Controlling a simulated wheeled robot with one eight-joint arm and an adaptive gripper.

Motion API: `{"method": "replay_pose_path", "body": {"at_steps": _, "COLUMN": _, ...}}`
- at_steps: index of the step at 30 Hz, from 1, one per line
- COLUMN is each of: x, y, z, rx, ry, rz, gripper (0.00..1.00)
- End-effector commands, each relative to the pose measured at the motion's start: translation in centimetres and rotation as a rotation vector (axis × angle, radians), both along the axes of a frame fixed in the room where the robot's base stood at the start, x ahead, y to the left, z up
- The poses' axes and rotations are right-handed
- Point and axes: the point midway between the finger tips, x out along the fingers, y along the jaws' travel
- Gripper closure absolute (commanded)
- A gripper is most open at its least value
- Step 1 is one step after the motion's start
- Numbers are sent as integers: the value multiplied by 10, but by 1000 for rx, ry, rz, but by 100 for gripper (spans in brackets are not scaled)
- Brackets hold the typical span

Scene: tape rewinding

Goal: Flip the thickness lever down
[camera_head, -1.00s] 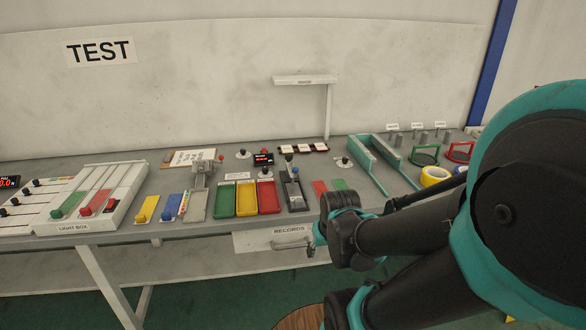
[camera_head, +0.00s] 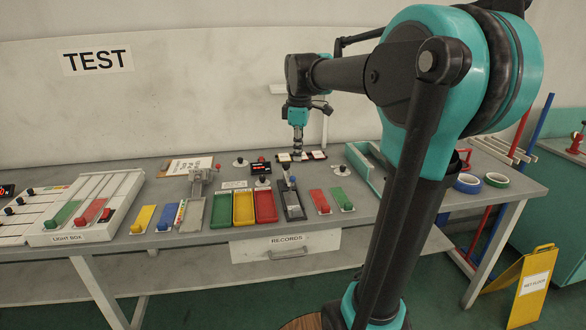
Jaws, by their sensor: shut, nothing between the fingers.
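My gripper (camera_head: 298,151) is shut and empty. It points down over the back of the bench, close to a dark strip with white labels (camera_head: 312,155). A dark device (camera_head: 292,205) with an upright lever (camera_head: 288,179) stands in front of it, apart from the gripper in the picture. A grey device with a red-knobbed lever (camera_head: 217,168) stands further left. No readable label shows which lever is the thickness lever. My arm hides part of the bench's right side.
Green, yellow and red trays (camera_head: 243,208) lie left of the dark device. Red and green pads (camera_head: 341,198) lie right of it. A teal-edged fixture (camera_head: 362,172) and tape rolls (camera_head: 468,183) are further right. A RECORDS drawer (camera_head: 287,247) sits under the bench front.

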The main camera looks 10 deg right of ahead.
Motion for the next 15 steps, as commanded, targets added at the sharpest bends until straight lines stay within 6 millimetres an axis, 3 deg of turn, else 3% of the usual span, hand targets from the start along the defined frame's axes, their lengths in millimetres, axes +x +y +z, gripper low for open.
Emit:
{"method": "replay_pose_path", "body": {"at_steps": 1, "x": 9, "y": 3, "z": 17, "rx": -6, "ry": 16, "rz": 69, "gripper": 100}}
{"method": "replay_pose_path", "body": {"at_steps": 6, "x": 21, "y": 8, "z": 56, "rx": -17, "ry": 59, "rz": 256, "gripper": 100}}
{"method": "replay_pose_path", "body": {"at_steps": 15, "x": 26, "y": 11, "z": 74, "rx": -20, "ry": 80, "rz": 350, "gripper": 100}}
